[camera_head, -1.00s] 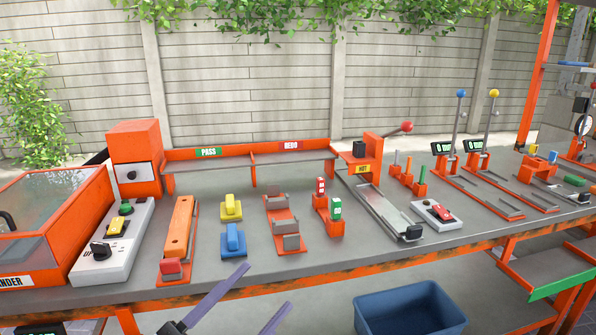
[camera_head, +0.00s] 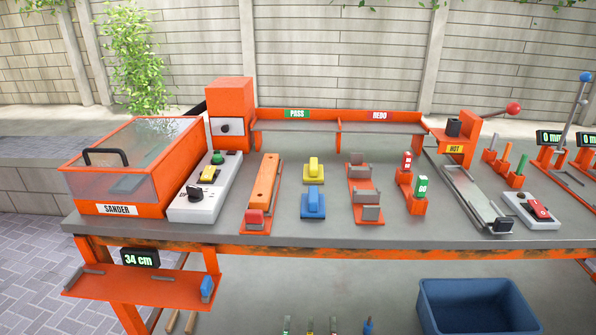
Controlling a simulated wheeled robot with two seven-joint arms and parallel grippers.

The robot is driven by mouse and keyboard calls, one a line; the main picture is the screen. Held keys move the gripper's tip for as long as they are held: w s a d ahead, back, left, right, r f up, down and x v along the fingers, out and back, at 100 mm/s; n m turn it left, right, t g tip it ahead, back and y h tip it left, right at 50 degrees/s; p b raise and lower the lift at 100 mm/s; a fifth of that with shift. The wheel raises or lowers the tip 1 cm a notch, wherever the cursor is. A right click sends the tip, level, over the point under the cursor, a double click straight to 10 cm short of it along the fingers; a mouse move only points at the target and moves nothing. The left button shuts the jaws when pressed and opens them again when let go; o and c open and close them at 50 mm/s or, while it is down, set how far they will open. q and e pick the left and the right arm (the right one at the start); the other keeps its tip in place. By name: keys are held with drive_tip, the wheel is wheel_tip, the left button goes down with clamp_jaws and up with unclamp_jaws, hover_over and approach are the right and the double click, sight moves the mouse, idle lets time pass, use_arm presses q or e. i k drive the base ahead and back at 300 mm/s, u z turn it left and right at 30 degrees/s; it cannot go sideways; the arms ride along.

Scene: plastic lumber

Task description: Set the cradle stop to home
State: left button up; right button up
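A low orange ledge (camera_head: 135,291) hangs below the bench's front left corner, with a black "34 cm" display (camera_head: 140,257) behind it. A small blue block (camera_head: 207,287) stands at the ledge's right end. It may be the cradle stop, but no label names it. On the bench, an orange rack (camera_head: 364,196) carries grey upright blocks. Neither of my grippers is in view.
The sander box (camera_head: 119,211) stands at the bench's left end beside a grey control panel (camera_head: 203,200). An orange bar fixture (camera_head: 263,188) is to their right. A blue bin (camera_head: 478,305) is below the bench. Paving lies open at lower left.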

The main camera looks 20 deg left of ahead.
sight(255, 221)
drive_tip(key=z, duration=2)
drive_tip(key=k, duration=1.25)
drive_tip(key=u, duration=1.9)
drive_tip(key=i, duration=0.55)
drive_tip(key=u, duration=0.05)
